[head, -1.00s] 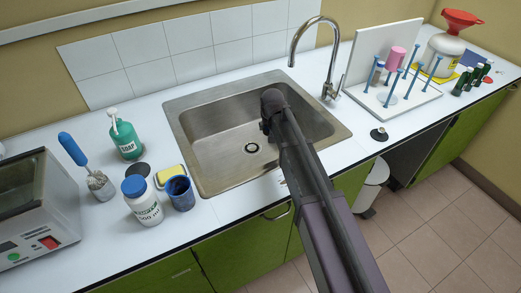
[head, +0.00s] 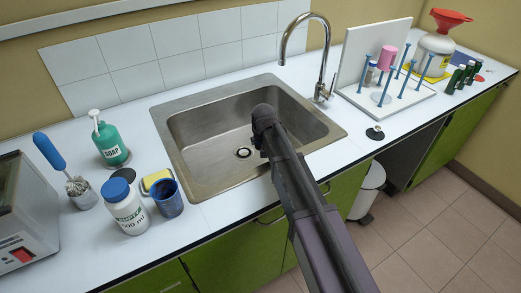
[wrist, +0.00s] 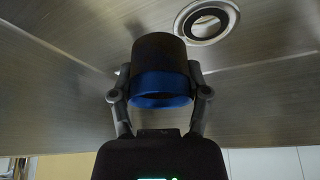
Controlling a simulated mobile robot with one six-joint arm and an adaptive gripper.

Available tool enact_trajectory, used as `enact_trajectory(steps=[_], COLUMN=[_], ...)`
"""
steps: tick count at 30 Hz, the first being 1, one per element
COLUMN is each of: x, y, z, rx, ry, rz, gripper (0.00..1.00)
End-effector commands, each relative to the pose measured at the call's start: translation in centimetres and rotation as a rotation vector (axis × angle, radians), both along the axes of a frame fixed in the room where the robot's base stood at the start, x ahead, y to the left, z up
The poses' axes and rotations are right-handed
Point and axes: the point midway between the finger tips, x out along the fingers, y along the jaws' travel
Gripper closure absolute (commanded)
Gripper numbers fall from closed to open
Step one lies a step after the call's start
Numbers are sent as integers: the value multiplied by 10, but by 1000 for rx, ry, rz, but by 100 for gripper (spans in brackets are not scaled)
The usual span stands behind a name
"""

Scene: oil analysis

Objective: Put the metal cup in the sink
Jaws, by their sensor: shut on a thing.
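The sink (head: 200,187) is a steel basin set in the white counter, with its drain (head: 243,153) in view. My gripper (wrist: 160,92) is shut on a dark grey cup (wrist: 158,52) with a blue band, pinched between both fingers in the wrist view. I cannot tell its material for certain. The sink's steel surface fills the background there, with the drain ring (wrist: 207,22) just beyond the cup to the right. In the head view my arm's end is over the basin and hides the gripper and cup. Whether the cup touches the basin cannot be told.
Left of the sink stand a green soap bottle (head: 111,146), a white bottle (head: 125,208), a blue cup (head: 168,199), a sponge (head: 155,180) and a blue-handled brush (head: 50,151). The faucet (head: 322,60) and a pegged drying rack (head: 410,98) are to the right.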

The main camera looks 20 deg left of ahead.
Motion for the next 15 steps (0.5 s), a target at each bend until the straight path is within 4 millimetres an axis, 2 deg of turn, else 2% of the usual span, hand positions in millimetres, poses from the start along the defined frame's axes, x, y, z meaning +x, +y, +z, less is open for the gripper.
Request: enact_trajectory(steps=[8, 15], x=[0, 0], y=[0, 0], z=[-3, -20], rx=[0, 0], ry=[0, 0], rz=[0, 0], gripper=[94, 94])
